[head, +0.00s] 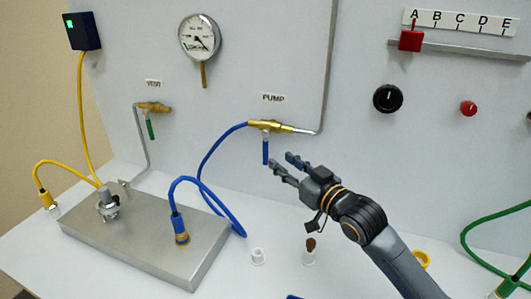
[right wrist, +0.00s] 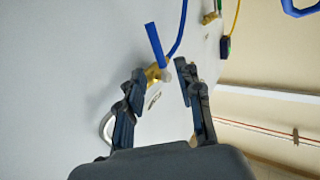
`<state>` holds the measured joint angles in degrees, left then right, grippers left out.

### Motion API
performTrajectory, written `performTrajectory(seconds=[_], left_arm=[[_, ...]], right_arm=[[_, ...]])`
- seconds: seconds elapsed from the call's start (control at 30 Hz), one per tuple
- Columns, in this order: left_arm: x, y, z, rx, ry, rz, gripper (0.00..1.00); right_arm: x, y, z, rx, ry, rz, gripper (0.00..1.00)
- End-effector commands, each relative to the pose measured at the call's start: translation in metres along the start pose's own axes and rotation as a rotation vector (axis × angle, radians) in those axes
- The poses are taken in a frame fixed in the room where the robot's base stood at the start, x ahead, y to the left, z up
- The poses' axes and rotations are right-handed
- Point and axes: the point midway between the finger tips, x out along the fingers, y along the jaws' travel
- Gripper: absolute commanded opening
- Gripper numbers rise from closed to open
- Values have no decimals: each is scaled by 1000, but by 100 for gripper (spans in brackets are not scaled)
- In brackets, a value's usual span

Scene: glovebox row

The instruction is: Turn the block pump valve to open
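The pump valve (head: 266,126) is a brass body on the wall panel under the PUMP label (head: 273,98). Its blue lever (head: 265,152) hangs straight down, across the line of the body. My right gripper (head: 281,160) is just right of the lever, fingers pointing at it, open and empty. In the right wrist view, the open fingers (right wrist: 160,72) are apart, with the brass valve body (right wrist: 153,74) between and beyond their tips and the blue lever (right wrist: 155,45) beyond them. Contact cannot be told. My left gripper is not in view.
A blue hose (head: 205,160) runs from the valve's left end towards the metal block (head: 140,240). The vent valve with a green lever (head: 150,128) and a gauge (head: 199,38) are to the left. A black knob (head: 388,99) is to the right. Small vials (head: 258,256) stand below.

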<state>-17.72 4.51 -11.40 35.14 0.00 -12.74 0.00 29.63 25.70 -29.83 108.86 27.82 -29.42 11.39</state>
Motion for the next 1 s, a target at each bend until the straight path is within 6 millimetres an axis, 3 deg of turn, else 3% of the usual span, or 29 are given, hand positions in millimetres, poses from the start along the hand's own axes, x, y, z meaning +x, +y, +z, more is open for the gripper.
performTrajectory(seconds=[0.2, 0.4, 0.83, 1.0], left_arm=[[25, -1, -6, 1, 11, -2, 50], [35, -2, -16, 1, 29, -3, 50], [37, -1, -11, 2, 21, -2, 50], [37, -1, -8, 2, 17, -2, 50]], right_arm=[[47, 0, 4, 0, 3, 0, 35], [74, 0, 2, -1, 1, 1, 35], [83, 0, 0, 0, 0, 0, 35], [83, 0, 0, 0, 0, 0, 1]])
